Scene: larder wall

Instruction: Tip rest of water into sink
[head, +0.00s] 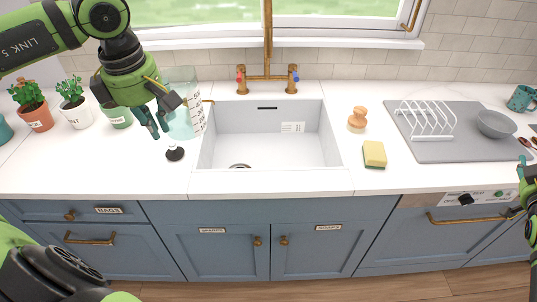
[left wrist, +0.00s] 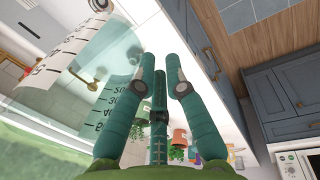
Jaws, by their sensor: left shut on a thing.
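The clear measuring jug (head: 180,82), with dark scale marks on its side, is at the left end of the white sink (head: 240,125), above the counter and the sink's left edge. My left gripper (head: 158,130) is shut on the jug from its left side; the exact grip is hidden. In the left wrist view the jug (left wrist: 85,85) fills the left, beside my closed-in fingers (left wrist: 160,75). I cannot make out a clear water level. The sink floor looks empty, with a dark drain at front left. My right gripper (head: 524,180) is partly cut off at the right edge.
A brass tap (head: 267,75) with red and blue handles stands behind the sink. Potted herbs (head: 75,112) line the left; a dark-topped fixture (head: 174,153) sits below the gripper. A brush (head: 357,119), sponge (head: 374,154) and drying mat (head: 440,151) are on the right.

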